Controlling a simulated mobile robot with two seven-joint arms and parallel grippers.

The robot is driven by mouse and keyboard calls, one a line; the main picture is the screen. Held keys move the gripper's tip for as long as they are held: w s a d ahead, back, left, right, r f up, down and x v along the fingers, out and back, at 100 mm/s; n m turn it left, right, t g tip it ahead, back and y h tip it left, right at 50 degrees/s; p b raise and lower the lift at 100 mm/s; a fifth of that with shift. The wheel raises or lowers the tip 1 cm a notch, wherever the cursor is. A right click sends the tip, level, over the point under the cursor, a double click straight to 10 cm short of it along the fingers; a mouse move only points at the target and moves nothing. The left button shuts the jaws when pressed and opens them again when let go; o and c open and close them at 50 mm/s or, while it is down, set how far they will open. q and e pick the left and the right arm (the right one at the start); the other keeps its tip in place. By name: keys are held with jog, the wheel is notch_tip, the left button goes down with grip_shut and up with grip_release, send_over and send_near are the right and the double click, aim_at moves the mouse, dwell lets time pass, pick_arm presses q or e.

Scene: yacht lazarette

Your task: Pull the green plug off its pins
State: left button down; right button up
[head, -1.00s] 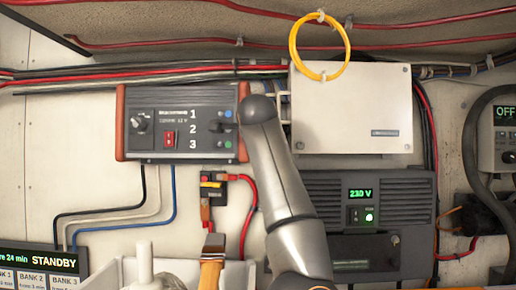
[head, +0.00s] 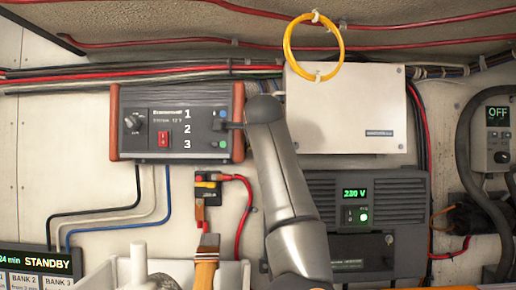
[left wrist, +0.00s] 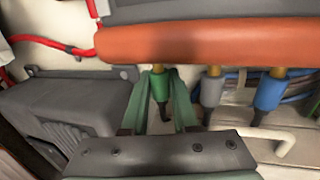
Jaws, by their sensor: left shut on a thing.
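The green plug (left wrist: 160,84) sits close to the orange end panel (left wrist: 200,40) of the charger box in the left wrist view. My left gripper (left wrist: 160,88) is shut on it, with one greenish finger on each side. A short yellowish pin seems to show at the plug's top; how deep it sits is unclear. A dark cable end leaves the plug between the fingers. In the head view the charger box (head: 175,121) hangs on the wall, and my arm hides the gripper and green plug. My right gripper is not in view.
A grey plug (left wrist: 212,88) and a blue plug (left wrist: 269,92) stand close to the right of the green plug in the wrist view. A dark vented unit (left wrist: 60,110) lies to the left. A pale box (head: 345,110) is right of the charger in the head view.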

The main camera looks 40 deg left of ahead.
pick_arm(q)
jog(key=shift+w+d, duration=0.15)
jog(key=c, duration=0.9)
grip_release()
jog(key=s+d+b, duration=0.2)
jog(key=s, duration=0.1)
jog(key=s+d+b, duration=0.2)
jog(key=s+d, duration=0.1)
jog(key=shift+s, duration=0.2)
